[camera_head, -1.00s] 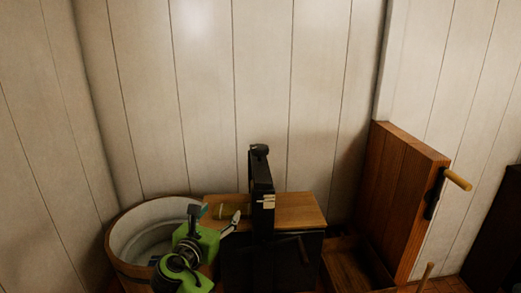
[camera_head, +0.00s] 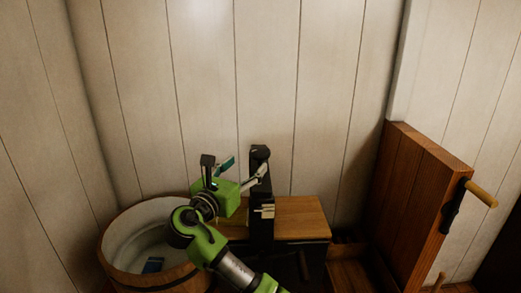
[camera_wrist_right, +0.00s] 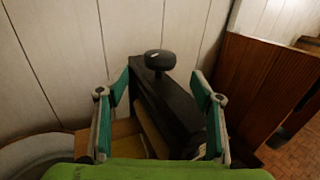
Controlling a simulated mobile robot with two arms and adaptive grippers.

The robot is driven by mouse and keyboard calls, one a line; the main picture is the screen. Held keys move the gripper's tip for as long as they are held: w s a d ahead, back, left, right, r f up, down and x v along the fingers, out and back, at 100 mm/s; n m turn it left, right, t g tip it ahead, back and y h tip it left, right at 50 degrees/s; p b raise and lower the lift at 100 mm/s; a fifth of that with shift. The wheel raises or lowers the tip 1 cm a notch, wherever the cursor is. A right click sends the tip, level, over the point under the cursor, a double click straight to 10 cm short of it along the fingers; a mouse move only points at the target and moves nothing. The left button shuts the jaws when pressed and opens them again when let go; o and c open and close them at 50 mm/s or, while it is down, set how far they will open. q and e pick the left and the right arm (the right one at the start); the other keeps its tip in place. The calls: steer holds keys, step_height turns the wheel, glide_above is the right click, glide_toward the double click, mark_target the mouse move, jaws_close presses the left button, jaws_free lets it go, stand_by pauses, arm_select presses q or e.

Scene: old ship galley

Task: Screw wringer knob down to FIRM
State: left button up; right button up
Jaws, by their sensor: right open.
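The wringer (camera_head: 261,190) is a dark upright frame on a wooden board, with a black knob (camera_head: 260,151) on its top. In the right wrist view the round black knob (camera_wrist_right: 159,60) stands on the dark top of the frame, with a small pale mark on it. My right gripper (camera_head: 243,165) is green and just left of the wringer's upper part. In its wrist view the two teal-padded fingers (camera_wrist_right: 164,93) are spread apart, with the knob beyond them and between their lines. Nothing is held. My left gripper is not in view.
A wooden tub (camera_head: 115,255) with a pale inside stands left of the wringer; something blue lies in it. A wooden board (camera_head: 300,215) extends right of the wringer. A tall wooden panel (camera_head: 420,185) with a handle (camera_head: 481,193) stands farther right. A plank wall rises close behind.

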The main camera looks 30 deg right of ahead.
mark_target(256, 156)
steer(key=p+x, duration=0.1)
steer(key=x, duration=0.5)
steer(key=shift+d+r, duration=0.1)
steer(key=p+x, duration=0.1)
steer(key=x, duration=0.2)
steer(key=shift+d, duration=0.15)
steer(key=shift+w+d, duration=0.3)
steer(key=shift+d, duration=0.1)
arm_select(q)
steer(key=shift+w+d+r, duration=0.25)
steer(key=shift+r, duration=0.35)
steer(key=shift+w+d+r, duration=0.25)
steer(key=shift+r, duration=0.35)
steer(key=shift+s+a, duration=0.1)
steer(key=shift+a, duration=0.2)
arm_select(e)
steer(key=c, duration=1.1)
